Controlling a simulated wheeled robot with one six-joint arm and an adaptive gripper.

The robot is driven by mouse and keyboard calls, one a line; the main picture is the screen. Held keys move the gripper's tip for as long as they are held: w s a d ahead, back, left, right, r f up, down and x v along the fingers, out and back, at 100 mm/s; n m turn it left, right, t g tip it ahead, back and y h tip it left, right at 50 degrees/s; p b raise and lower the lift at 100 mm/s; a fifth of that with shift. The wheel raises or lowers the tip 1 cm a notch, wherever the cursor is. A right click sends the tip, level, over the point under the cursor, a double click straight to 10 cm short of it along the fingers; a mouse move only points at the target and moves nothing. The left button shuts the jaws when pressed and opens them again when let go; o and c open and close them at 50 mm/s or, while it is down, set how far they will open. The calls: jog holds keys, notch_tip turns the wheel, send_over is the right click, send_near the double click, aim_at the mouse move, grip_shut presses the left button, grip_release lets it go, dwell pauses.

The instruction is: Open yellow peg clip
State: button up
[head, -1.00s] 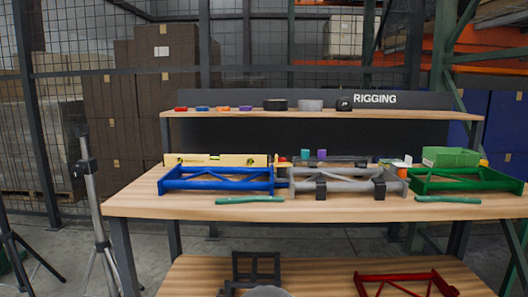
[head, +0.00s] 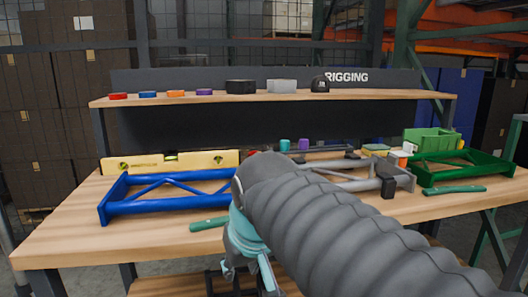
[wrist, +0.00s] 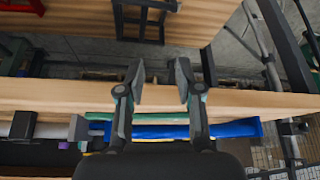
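I cannot make out a yellow peg clip in either view; the arm hides part of the bench in the head view. My gripper (wrist: 160,80) is open and empty in the wrist view, its two fingers apart in front of the bench edge. In the head view my gripper (head: 246,268) is partly seen at the bench's front edge, below the arm. Small teal (head: 285,145) and purple (head: 303,145) pieces stand on the bench behind the frames. They are too small to identify.
A blue frame (head: 150,205), a yellow spirit level (head: 205,161), a grey frame (head: 355,186), a green frame (head: 432,178) and a green bin (head: 430,143) stand on the wooden bench (head: 70,225). The shelf (head: 215,99) above holds several tape rolls. A lower shelf shows below.

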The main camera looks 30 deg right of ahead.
jog(key=w+d+r+m, duration=0.1)
jog(key=w+d+r, duration=0.3)
jog(key=w+r, duration=0.3)
jog(key=w+d+r+m+g+h+b, duration=0.1)
jog(key=w+d+r, duration=0.35)
jog(key=r, duration=0.45)
jog(key=w+d+r+m, duration=0.1)
jog(key=w+d+r, duration=0.4)
jog(key=r, duration=0.3)
jog(key=b+x, duration=0.6)
jog(key=x, duration=0.7)
jog(key=shift+w+f, duration=0.1)
jog(key=shift+w, duration=0.1)
grip_shut()
